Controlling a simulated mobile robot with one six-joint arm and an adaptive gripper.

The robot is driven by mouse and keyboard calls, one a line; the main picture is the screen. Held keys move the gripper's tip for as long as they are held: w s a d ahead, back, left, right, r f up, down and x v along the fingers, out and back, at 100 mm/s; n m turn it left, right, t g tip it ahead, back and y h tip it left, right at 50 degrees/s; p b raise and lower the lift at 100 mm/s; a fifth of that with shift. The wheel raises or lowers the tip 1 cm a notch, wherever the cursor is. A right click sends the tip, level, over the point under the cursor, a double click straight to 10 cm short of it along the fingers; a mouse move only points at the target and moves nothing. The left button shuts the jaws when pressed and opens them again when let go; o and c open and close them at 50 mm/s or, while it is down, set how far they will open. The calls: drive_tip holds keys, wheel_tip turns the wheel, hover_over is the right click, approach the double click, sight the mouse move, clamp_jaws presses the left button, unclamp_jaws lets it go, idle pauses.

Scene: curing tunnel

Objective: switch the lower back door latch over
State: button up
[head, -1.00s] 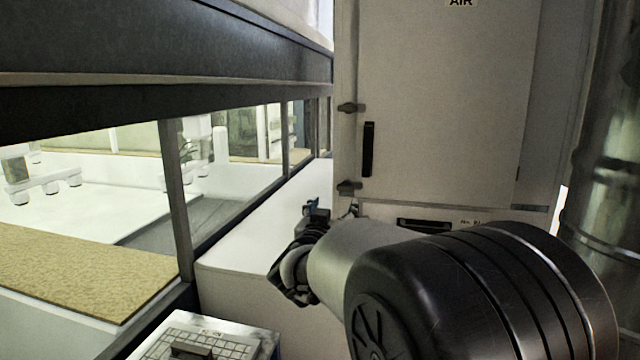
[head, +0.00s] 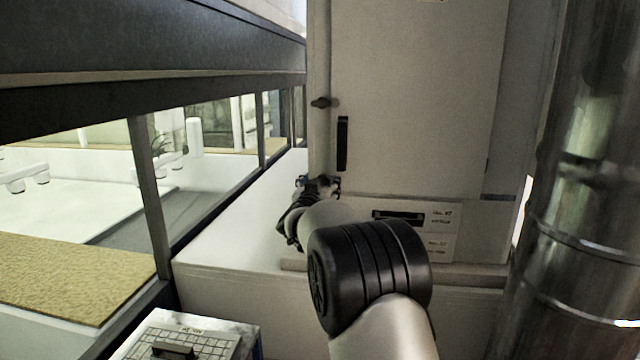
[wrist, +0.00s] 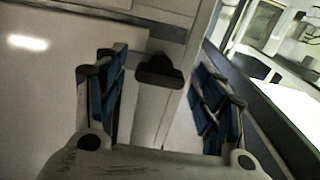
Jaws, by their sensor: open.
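The back door (head: 420,90) is a pale cabinet panel with a vertical black handle (head: 342,143). The lower latch is hidden behind my gripper (head: 320,187) in the head view. In the wrist view a dark latch (wrist: 160,71) lies between the two blue-padded fingers of my gripper (wrist: 162,76), with visible room on both sides. The fingers are apart and hold nothing. Whether either finger touches the latch cannot be told.
A glazed enclosure (head: 150,200) with dark frames runs along the left. A white ledge (head: 220,235) lies below my gripper. A labelled panel with a black slot (head: 398,216) is under the door. A shiny pipe (head: 570,220) stands right. A keypad box (head: 190,335) is at lower left.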

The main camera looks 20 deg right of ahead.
drive_tip(key=shift+c, duration=0.4)
drive_tip(key=c, duration=1)
drive_tip(key=shift+m, duration=0.4)
drive_tip(key=shift+c, duration=0.2)
drive_tip(key=shift+m+b, duration=4.5)
drive_tip(key=shift+m, duration=4.1)
